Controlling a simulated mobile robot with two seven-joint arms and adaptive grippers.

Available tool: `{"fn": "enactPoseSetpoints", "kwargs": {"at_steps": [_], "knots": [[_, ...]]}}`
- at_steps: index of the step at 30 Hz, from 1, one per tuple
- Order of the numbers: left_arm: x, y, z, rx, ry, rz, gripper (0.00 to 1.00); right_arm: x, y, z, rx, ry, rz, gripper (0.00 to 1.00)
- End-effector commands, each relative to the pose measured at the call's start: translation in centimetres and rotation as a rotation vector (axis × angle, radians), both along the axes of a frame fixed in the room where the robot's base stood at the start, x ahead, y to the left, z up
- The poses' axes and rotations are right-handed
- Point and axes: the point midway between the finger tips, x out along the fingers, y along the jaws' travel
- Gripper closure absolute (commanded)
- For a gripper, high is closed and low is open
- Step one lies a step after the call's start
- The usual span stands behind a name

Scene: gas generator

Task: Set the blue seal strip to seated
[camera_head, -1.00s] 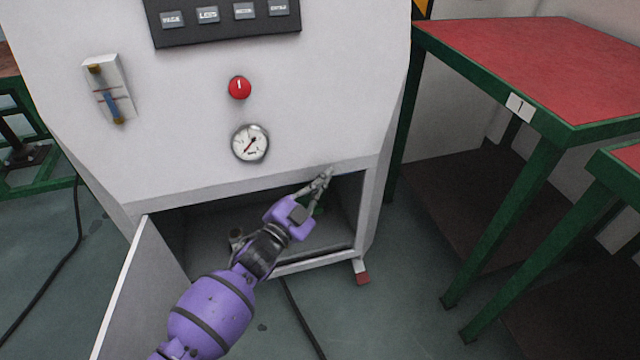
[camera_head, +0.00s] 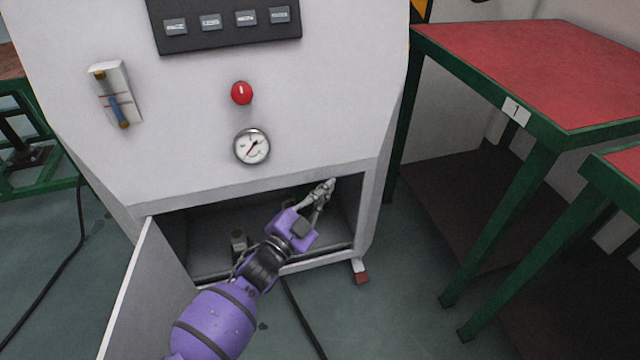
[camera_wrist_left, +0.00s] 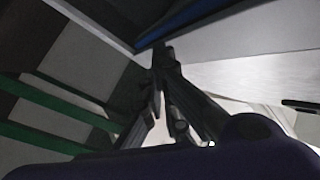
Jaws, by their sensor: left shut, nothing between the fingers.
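The blue seal strip (camera_wrist_left: 190,20) shows in the left wrist view as a dark blue band along an edge at the top. I cannot make it out in the head view, and whether it is seated is not clear. My left gripper (camera_head: 329,186) is shut and empty at the upper right corner of the cabinet's lower opening. In the left wrist view its fingertips (camera_wrist_left: 161,52) are close to the near end of the strip. Contact cannot be told. My right gripper is not in view.
The white generator cabinet (camera_head: 190,150) has its lower door (camera_head: 150,290) swung open at the left. My left arm crosses the opening. A red button (camera_head: 241,93) and a dial gauge (camera_head: 251,147) sit above. Red-topped tables (camera_head: 540,70) stand at the right.

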Motion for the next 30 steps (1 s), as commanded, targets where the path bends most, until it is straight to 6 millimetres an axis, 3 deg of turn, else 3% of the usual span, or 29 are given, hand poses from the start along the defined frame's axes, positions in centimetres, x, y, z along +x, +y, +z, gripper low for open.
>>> {"fn": "enactPoseSetpoints", "kwargs": {"at_steps": [7,20,30], "knots": [[-1.3,-0.3,0.1,0.0,0.0,0.001,1.0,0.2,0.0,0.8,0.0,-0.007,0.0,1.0],[-1.6,-0.4,0.0,0.0,0.0,0.0,1.0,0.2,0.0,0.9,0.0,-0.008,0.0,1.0],[-4.8,-1.0,0.2,-0.002,0.001,0.001,1.0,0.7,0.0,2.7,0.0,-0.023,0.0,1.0]]}}
